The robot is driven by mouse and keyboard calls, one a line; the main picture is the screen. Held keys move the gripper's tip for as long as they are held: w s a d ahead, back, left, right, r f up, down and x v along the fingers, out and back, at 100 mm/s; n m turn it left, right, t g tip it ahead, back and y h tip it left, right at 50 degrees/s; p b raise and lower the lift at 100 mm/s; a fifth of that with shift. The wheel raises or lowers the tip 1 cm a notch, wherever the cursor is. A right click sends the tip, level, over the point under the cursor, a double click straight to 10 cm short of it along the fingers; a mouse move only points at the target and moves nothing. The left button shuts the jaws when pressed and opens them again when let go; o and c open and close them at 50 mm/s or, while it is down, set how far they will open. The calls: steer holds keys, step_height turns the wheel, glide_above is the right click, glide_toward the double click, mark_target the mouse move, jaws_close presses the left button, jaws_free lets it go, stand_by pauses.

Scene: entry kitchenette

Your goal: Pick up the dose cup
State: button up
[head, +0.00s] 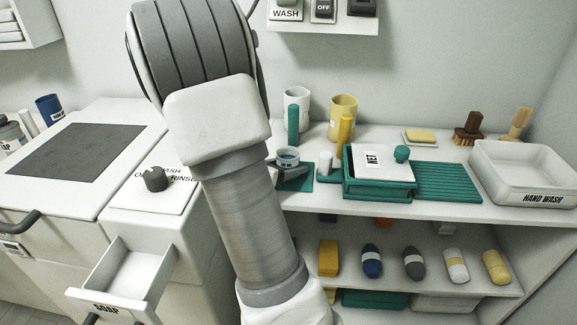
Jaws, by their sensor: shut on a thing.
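The rest of my gripper is hidden behind my arm. I cannot tell whether the cup touches the mat or is held a little above it.
A teal box with a white lid (379,165) stands close to the right, beside a ribbed teal board (447,182). White (297,97) and yellow (343,108) mugs stand behind. A white basin (530,170) is at far right. An open drawer (130,275) juts out lower left.

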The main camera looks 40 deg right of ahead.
mark_target(295, 150)
step_height(295, 150, up, 5)
steer(key=shift+f+p, duration=0.2)
steer(key=shift+p, duration=0.85)
steer(key=s+r+p, duration=0.2)
steer(key=s+r, duration=0.4)
steer(key=s, duration=0.5)
steer(key=shift+s+d+r, duration=0.2)
steer(key=shift+s+d, duration=0.15)
steer(key=shift+d, duration=0.1)
